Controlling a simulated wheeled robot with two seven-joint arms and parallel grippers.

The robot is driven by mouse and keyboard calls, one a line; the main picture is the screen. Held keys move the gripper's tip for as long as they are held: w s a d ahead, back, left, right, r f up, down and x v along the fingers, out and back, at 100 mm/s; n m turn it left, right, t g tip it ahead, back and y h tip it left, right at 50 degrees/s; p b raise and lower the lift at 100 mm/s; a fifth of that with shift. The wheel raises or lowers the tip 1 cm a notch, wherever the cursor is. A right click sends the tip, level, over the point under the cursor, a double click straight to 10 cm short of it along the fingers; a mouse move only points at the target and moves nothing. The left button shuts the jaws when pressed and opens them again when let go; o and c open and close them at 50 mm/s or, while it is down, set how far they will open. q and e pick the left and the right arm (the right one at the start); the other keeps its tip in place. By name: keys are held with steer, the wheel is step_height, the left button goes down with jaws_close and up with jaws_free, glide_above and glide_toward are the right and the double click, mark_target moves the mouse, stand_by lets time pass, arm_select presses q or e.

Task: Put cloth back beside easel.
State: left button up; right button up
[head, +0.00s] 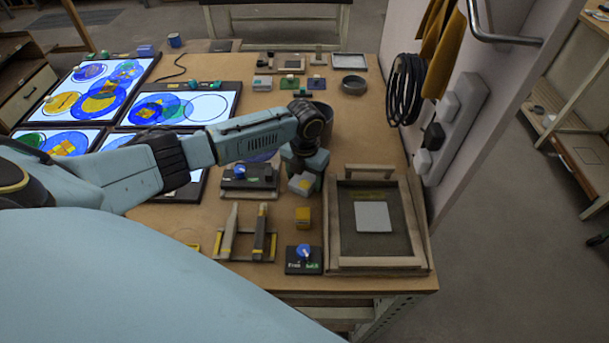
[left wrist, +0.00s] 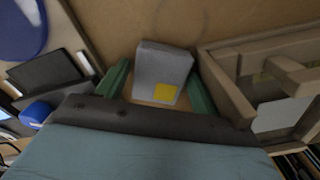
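A grey block-like piece with a yellow patch (head: 301,184), perhaps the folded cloth, sits on the table under my left gripper (head: 307,168). In the left wrist view the grey piece (left wrist: 162,70) lies between the two green fingers of my left gripper (left wrist: 160,85). The fingers are spread, with a strip of table showing at its left side. A wooden frame (head: 375,262) with a pale square sheet (head: 373,217) stands just right of it; I cannot tell whether this is the easel. My right gripper is not in view.
A yellow block (head: 302,216), a rack with tools (head: 246,245) and a blue-knobbed box (head: 304,259) are near the front. Lit panels (head: 185,107) fill the left. A dark pot (head: 322,115) stands behind the gripper. Yellow fabric (head: 440,40) hangs on the right wall.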

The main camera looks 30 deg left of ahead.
arm_select(q)
steer(key=shift+o, duration=1.1)
